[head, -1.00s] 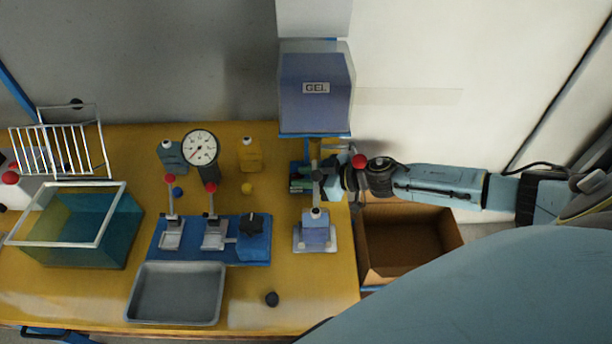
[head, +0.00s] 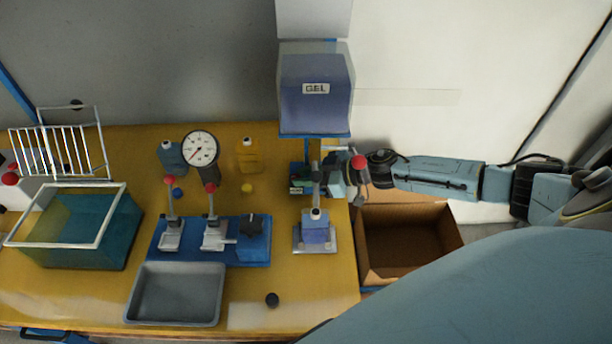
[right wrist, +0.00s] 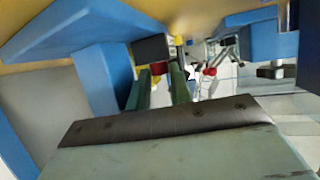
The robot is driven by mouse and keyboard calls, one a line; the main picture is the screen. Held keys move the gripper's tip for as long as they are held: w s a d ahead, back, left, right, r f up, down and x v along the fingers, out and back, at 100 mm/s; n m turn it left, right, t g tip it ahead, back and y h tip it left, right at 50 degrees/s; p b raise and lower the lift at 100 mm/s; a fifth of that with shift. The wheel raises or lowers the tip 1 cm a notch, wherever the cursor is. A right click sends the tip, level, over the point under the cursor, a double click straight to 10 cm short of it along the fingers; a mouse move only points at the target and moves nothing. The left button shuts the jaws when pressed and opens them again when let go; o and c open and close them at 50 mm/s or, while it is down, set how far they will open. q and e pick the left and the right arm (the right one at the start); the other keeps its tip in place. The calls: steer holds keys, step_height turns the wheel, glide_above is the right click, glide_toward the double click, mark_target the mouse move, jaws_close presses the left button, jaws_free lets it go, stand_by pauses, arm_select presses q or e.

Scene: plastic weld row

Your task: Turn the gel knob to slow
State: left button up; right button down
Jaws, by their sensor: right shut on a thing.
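The blue gel hopper (head: 316,95), labelled GEL, hangs at the back right of the yellow bench. My right gripper (head: 337,182) is below it at the bench's right edge. In the right wrist view its two green fingers (right wrist: 160,88) are shut on a small red part, apparently the gel knob (right wrist: 158,68), in front of a dark block. Most of the knob is hidden by the fingers, and I cannot read any setting mark. My left gripper is not in view.
A red ball (head: 358,162) shows beside my wrist. An open cardboard box (head: 449,240) is right of the bench. A grey tray (head: 137,312) and glass tank (head: 122,240) are at left.

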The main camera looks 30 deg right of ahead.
steer(key=c, duration=1.5)
jaws_free()
steer(key=shift+c, duration=0.2)
steer(key=shift+a+t, duration=0.1)
steer(key=shift+t, duration=0.2)
